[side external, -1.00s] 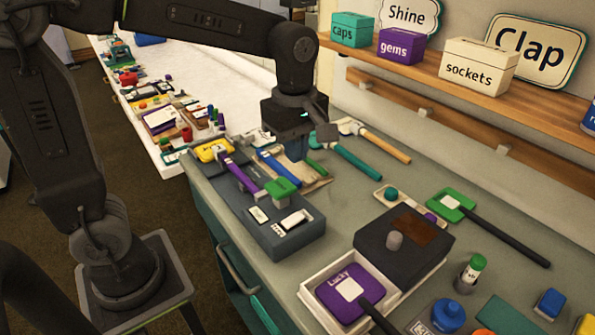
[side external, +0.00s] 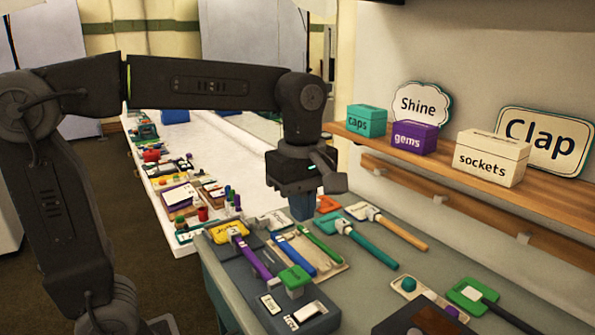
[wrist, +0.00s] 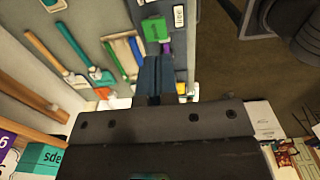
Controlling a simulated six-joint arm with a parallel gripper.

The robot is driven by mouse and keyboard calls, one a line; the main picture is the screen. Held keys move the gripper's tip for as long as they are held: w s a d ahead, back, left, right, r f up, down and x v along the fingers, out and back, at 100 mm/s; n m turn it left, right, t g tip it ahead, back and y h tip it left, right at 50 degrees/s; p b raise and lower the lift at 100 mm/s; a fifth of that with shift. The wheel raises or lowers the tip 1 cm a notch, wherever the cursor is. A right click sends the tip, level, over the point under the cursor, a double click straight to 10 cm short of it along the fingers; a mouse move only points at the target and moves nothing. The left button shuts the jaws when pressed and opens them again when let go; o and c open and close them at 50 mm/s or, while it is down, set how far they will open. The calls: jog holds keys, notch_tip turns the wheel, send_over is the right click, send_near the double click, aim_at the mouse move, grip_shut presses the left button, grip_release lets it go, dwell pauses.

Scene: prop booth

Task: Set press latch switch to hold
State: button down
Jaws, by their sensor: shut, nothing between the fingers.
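A dark grey switch box (side external: 250,290) stands on the bench below my gripper in the side view. It carries a green block (side external: 294,278) and small white plates (side external: 270,304) near its front end; their lettering is too small to read surely. I cannot tell which part is the press latch or how it is set. The green block also shows in the wrist view (wrist: 152,28). My gripper (side external: 303,214) is shut and empty, with blue fingers pointing down in the air above the bench, apart from the box. The fingers (wrist: 152,62) show in the wrist view.
Long-handled tools lie behind the box, among them a teal-handled one (side external: 370,246) and a wooden-handled one (side external: 400,232). A green paddle (side external: 472,296) lies at the right. The wall shelf (side external: 450,185) holds boxes, including sockets (side external: 490,160).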

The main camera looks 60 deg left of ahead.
notch_tip(320, 180, up, 7)
jog(key=s, duration=0.1)
jog(key=shift+r, duration=0.15)
dwell(0.4)
jog(key=s+a+f+m+t, duration=0.25)
jog(key=s+f+m, duration=0.2)
jog(key=m, duration=0.35)
jog(key=n, duration=0.8)
send_near(312, 307)
jog(key=shift+g, duration=0.45)
jog(key=f, duration=0.2)
jog(key=w+f, duration=0.1)
jog(key=f, duration=0.4)
jog(key=shift+w+f, duration=0.2)
jog(key=shift+w, duration=0.2)
